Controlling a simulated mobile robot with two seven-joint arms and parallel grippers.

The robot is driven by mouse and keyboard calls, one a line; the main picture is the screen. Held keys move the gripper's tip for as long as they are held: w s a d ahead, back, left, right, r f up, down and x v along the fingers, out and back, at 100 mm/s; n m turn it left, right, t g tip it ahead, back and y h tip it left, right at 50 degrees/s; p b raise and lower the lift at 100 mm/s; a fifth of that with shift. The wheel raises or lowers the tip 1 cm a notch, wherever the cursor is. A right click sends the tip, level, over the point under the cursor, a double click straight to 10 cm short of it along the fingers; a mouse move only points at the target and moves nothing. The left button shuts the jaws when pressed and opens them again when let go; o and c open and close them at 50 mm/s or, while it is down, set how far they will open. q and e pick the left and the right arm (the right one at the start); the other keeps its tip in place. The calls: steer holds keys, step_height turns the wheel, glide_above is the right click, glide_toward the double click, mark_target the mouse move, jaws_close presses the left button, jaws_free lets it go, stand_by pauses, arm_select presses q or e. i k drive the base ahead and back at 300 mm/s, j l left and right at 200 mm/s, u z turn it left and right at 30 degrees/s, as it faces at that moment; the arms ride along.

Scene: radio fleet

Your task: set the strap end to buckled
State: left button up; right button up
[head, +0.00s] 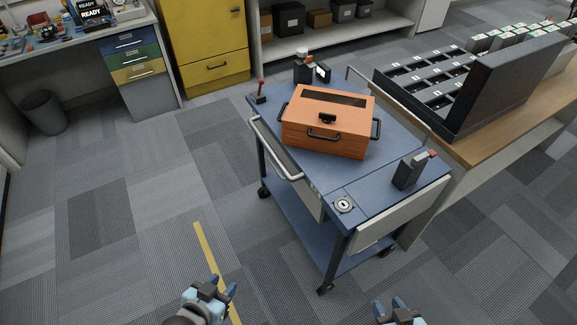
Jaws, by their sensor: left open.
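I cannot make out a strap end or its buckle at this size. An orange case (325,142) with a dark window in its lid, a black front latch and black handles sits closed on the blue cart (270,115). A dark handheld device with a red top (410,170) stands at the cart's near right. Another dark device (305,68) stands at the back. My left gripper (222,284) is open and empty over the floor, left of the cart. My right gripper (399,308) is at the bottom edge, partly cut off, apart from the cart; its opening is unclear.
A round metal fitting (344,205) is on the cart's near corner. A wooden counter (480,150) with a black slotted rack (430,80) adjoins on the right. A workbench, yellow cabinet (205,45) and grey bin (44,112) stand behind. Carpet at left is clear.

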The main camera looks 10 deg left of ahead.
mark_target(309, 63)
steer(key=i+j+z, duration=0.15)
steer(key=z, duration=0.6)
steer(key=i+j+z, duration=0.2)
steer(key=j+z, duration=0.2)
steer(key=j, duration=0.2)
steer(key=i+j+z, duration=0.2)
steer(key=j, duration=0.2)
steer(key=i+j, duration=0.1)
steer(key=j, duration=0.4)
steer(key=i+j+z, duration=0.1)
steer(key=j, duration=0.85)
steer(key=i+j, duration=0.15)
steer(key=j, duration=0.3)
steer(key=z, duration=0.05)
